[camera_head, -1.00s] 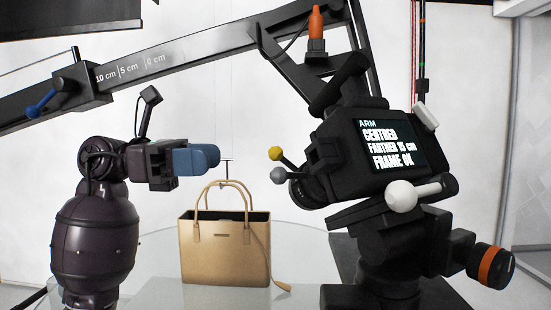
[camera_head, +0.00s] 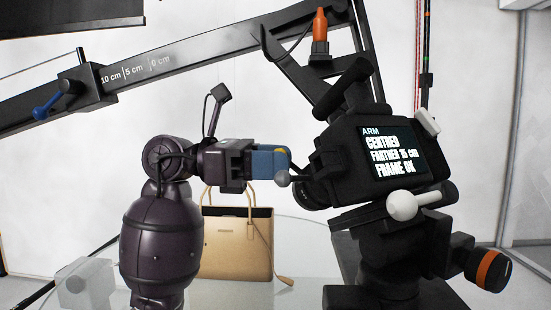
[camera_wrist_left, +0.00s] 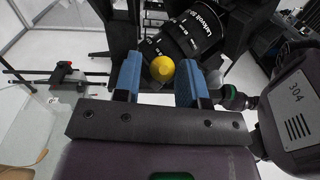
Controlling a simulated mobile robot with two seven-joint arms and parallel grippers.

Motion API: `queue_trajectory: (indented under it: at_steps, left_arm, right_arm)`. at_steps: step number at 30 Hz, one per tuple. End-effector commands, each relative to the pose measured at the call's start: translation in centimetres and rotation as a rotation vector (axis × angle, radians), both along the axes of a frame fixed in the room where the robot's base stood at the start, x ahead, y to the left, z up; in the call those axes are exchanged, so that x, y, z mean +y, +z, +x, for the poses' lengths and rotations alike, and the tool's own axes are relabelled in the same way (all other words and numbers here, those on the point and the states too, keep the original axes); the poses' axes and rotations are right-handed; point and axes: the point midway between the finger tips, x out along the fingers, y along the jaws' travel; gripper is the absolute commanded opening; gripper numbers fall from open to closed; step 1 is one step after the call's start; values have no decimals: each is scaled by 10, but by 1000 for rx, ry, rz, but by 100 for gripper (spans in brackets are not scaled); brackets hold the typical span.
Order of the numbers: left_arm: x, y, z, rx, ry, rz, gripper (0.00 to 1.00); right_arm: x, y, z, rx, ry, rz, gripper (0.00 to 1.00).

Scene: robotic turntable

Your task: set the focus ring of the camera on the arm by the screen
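The black camera (camera_head: 345,160) stands on an arm at the right, its lens (camera_head: 310,185) facing left. Its screen (camera_head: 393,153) reads "ARM CENTRED FARTHER 15 cm FRAME OK". A yellow ball knob (camera_wrist_left: 162,68) and a grey ball knob (camera_head: 282,178) stick out by the lens, which shows white markings in the wrist view (camera_wrist_left: 185,40). In the head view the left gripper (camera_head: 286,161) mostly hides that knob. My right gripper is not in view.
A tan handbag (camera_head: 235,245) stands on the glass turntable (camera_head: 305,245) behind my left arm. A black boom with a cm scale (camera_head: 190,55) and a blue-handled slider (camera_head: 75,90) crosses above. A white knob (camera_head: 402,206) and an orange-ringed knob (camera_head: 488,270) stick out below the screen.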

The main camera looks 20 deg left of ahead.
Motion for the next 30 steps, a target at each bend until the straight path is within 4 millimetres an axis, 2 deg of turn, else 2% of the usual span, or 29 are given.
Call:
queue_trajectory:
  at_steps: [8,16,23,30]
  left_arm:
    - [-1,0,0,0,0,0,38]
    - [-1,0,0,0,0,0,0]
    - [-1,1,0,3,-3,4,0]
    - [-3,7,6,62,-56,70,0]
  right_arm:
    - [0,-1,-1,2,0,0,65]
    - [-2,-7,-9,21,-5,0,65]
    - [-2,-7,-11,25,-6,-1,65]
    - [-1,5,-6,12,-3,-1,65]
